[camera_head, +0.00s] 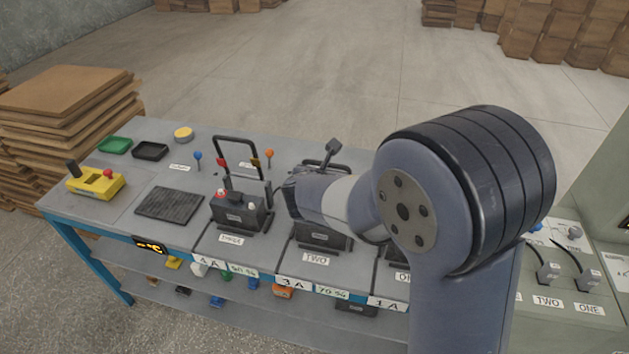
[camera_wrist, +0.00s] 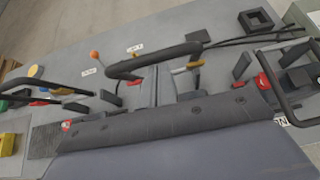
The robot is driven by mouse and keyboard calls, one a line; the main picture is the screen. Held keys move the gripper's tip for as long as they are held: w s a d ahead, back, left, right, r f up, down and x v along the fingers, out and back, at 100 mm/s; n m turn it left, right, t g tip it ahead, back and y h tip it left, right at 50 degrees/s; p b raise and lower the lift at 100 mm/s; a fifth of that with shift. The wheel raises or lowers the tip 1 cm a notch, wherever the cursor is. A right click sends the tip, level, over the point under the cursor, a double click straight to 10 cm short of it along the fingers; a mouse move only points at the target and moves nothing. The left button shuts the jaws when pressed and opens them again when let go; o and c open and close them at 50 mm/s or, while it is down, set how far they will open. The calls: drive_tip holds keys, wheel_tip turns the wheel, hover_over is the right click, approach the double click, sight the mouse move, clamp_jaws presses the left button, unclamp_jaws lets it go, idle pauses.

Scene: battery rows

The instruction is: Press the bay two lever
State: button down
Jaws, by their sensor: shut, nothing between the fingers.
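The bay two lever (camera_head: 333,148) shows in the head view as a dark paddle on a short stalk, standing up beside a black handle at the back of bay two. Bay two's black unit (camera_head: 322,238) sits behind the TWO label (camera_head: 316,259); my arm covers much of it. My gripper (camera_head: 289,192) is over this unit's left side, in front of and left of the lever, and appears apart from it. In the wrist view my gripper's fingers (camera_wrist: 156,82) are together and empty, near a black arched handle (camera_wrist: 150,62). I cannot surely pick out the lever there.
Bay three's black unit (camera_head: 240,213) with its tall handle stands left of my gripper. Bay one is mostly hidden by my arm. A yellow box (camera_head: 96,184), ribbed black mat (camera_head: 169,204), green tray (camera_head: 115,145) and black tray (camera_head: 150,151) occupy the bench's left.

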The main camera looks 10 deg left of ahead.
sight(329, 166)
drive_tip(key=w, duration=0.1)
drive_tip(key=w+r, duration=0.1)
drive_tip(key=shift+w+d+r+p, duration=0.15)
drive_tip(key=shift+w+r+p, duration=0.15)
drive_tip(key=shift+p, duration=0.05)
drive_tip(key=shift+w+r, duration=0.5)
drive_tip(key=shift+r, duration=0.1)
drive_tip(key=shift+d, duration=0.1)
drive_tip(key=shift+w+r+p, duration=0.1)
drive_tip(key=shift+r+p, duration=0.1)
drive_tip(key=shift+p, duration=0.1)
drive_tip(key=shift+r+p, duration=0.65)
drive_tip(key=s+r+p, duration=0.4)
drive_tip(key=r, duration=0.2)
drive_tip(key=shift+s+a, duration=0.2)
drive_tip(key=shift+s, duration=0.2)
